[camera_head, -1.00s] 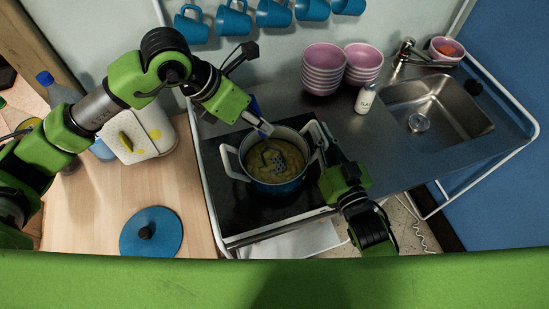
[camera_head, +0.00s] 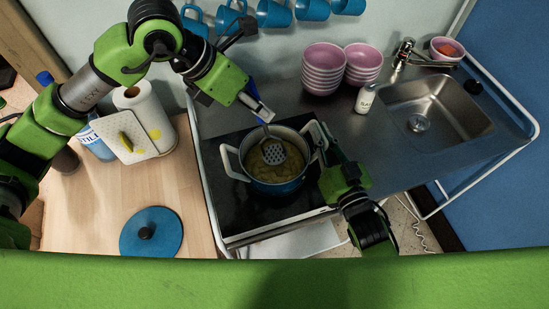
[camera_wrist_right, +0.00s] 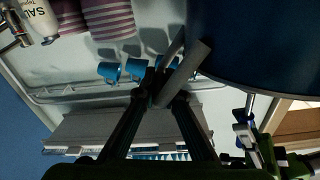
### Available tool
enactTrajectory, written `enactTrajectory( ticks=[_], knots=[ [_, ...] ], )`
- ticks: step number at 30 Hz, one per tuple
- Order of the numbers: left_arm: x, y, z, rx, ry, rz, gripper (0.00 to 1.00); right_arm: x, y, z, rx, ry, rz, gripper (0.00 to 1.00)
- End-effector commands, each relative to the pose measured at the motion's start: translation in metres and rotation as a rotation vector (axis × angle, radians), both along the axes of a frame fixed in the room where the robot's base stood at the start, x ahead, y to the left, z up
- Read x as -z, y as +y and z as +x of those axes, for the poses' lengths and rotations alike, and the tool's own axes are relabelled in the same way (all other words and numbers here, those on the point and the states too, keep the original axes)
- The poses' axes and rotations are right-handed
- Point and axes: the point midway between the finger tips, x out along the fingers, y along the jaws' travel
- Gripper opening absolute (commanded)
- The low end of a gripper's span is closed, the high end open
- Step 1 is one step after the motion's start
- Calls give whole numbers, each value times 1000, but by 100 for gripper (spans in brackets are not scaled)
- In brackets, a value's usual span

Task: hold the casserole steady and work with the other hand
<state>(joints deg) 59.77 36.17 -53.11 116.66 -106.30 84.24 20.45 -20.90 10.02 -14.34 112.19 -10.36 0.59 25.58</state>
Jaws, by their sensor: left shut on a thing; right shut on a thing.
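The casserole (camera_head: 281,187), blue outside with a pale rim and two white loop handles, stands on the black hob and holds yellowish food. My right gripper (camera_head: 324,145) is shut on its right-hand handle; the right wrist view shows the fingertips (camera_wrist_right: 166,92) on the grey handle bar (camera_wrist_right: 186,72) beside the dark blue pot wall (camera_wrist_right: 262,58). My left gripper (camera_head: 260,112) is above the casserole's far side, shut on the handle of a metal masher. The masher's perforated head (camera_head: 274,153) is inside the casserole over the food; whether it touches is unclear.
A blue lid (camera_head: 151,232) lies on the wooden counter at left. A paper roll (camera_head: 145,101) and a white board (camera_head: 146,143) stand behind it. Pink bowls (camera_head: 322,70), a salt shaker (camera_head: 364,99) and the sink (camera_head: 435,107) are to the right. Blue mugs (camera_head: 272,13) hang behind.

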Motion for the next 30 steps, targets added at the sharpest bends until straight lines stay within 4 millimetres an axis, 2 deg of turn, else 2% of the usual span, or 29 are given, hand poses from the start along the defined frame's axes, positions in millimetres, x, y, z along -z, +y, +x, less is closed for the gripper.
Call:
enactTrajectory(
  ticks=[21,30],
  knots=[
    [-73,0,1,-1,-4,-1,0,0,0,0,-1,-1,0,0],
    [-83,0,0,1,-1,-2,0,0,0,0,0,-1,0,0]
  ],
)
